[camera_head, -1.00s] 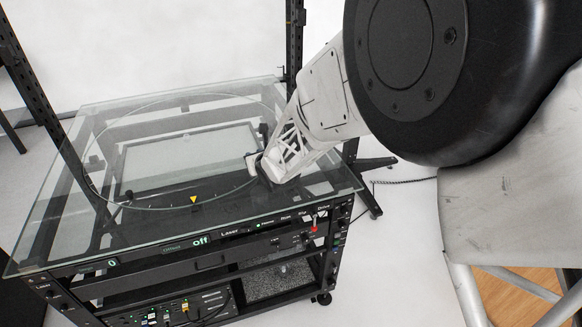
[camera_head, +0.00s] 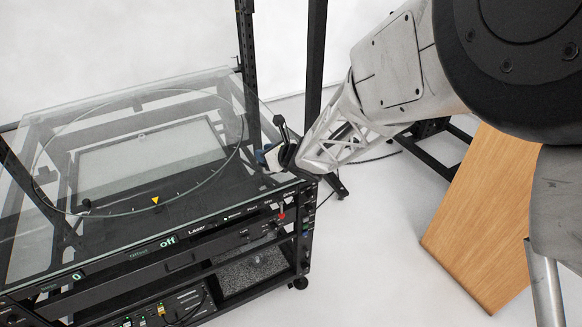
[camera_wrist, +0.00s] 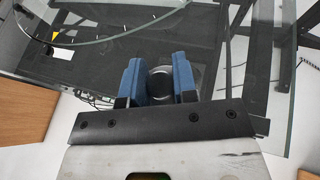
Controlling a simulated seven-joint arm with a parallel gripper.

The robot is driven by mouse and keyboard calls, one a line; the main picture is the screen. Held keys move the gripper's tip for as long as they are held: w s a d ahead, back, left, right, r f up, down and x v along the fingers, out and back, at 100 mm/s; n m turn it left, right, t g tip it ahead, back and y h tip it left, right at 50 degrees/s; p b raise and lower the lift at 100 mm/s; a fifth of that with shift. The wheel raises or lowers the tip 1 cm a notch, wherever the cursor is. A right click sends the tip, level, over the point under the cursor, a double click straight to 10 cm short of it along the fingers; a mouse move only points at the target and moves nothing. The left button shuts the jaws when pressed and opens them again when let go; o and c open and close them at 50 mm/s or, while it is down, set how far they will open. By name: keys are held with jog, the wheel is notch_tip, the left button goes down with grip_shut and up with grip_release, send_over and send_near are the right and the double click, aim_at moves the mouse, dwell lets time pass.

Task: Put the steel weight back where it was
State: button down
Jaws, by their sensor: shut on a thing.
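In the wrist view, my gripper (camera_wrist: 158,80) has blue finger pads shut on the steel weight (camera_wrist: 160,84), a round dark metal piece between them. In the head view, my gripper (camera_head: 272,157) is near the right edge of the glass top (camera_head: 225,185), right of the round turntable disc (camera_head: 140,212). The weight is mostly hidden there by the fingers. I cannot tell its exact height above the glass. The yellow triangle marker (camera_head: 155,200) lies near the disc's front rim.
The front panel shows a lit "off" display (camera_head: 167,241) and a small red-tipped switch (camera_head: 281,215). A black upright post (camera_head: 248,60) rises behind the glass. A wooden board (camera_head: 485,215) is at the right. A speckled grey shelf (camera_head: 250,272) lies below.

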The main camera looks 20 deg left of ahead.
jog(key=s+d+f+n+g, duration=0.1)
jog(key=s+d, duration=0.3)
jog(key=d, duration=0.8)
jog(key=shift+s+d+n+g+y, duration=0.35)
jog(key=shift+n+g, duration=0.25)
jog(key=shift+g, duration=0.2)
jog(key=shift+w+f, duration=0.1)
jog(key=shift+w+a+f, duration=0.25)
jog(key=shift+w+a, duration=1.1)
jog(key=shift+w, duration=0.95)
jog(key=shift+w+a+f, duration=0.2)
jog(key=shift+w+a, duration=1.1)
jog(key=shift+w, duration=1)
jog(key=shift+w+a+f, duration=0.25)
jog(key=shift+w+a, duration=1.1)
jog(key=shift+w, duration=0.95)
jog(key=shift+f, duration=1.75)
jog(key=shift+f, duration=0.15)
jog(key=c, duration=0.9)
grip_release()
